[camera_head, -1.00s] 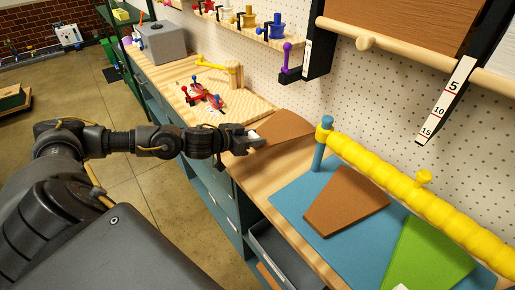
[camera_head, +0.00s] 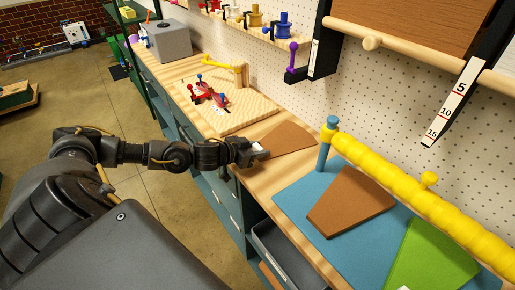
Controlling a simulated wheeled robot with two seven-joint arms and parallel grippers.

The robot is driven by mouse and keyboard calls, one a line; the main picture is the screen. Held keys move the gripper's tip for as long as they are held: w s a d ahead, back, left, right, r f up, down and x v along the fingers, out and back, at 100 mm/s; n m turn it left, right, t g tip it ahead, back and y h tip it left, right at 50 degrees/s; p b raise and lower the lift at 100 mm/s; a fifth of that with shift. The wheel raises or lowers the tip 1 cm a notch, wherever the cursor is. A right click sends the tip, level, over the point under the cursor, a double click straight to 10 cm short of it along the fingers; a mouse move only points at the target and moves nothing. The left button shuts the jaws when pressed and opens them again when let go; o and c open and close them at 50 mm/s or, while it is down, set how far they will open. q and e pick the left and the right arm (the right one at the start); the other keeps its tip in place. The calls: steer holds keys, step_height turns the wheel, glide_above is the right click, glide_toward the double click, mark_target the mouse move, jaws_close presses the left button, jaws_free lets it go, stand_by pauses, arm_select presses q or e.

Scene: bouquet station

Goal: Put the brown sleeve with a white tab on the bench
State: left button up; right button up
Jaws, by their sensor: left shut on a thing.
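The brown sleeve (camera_head: 291,137) is a flat tapered sheet over the wooden bench (camera_head: 262,182), just in front of the pegboard wall. A small white tab (camera_head: 261,151) shows at its near-left end. My left gripper (camera_head: 257,153) is shut on that end by the tab. The sleeve looks flat and very low over the bench top; I cannot tell whether it touches all along. The gripper hides its near end. My right gripper is not in view.
A second brown sleeve (camera_head: 350,203) and a green sleeve (camera_head: 432,258) lie on a blue mat (camera_head: 295,200) at the right. A teal post (camera_head: 323,156) with a yellow roll (camera_head: 425,195) stands behind. A ribbed wooden board (camera_head: 235,118) with red tools lies beyond the held sleeve.

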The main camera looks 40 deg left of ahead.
arm_select(q)
steer(key=o, duration=0.9)
steer(key=shift+o, duration=0.2)
steer(key=shift+r, duration=0.2)
steer(key=shift+s+a, duration=0.15)
steer(key=shift+s, duration=0.1)
steer(key=b+v, duration=0.2)
steer(key=v, duration=0.9)
steer(key=shift+s+r, duration=0.2)
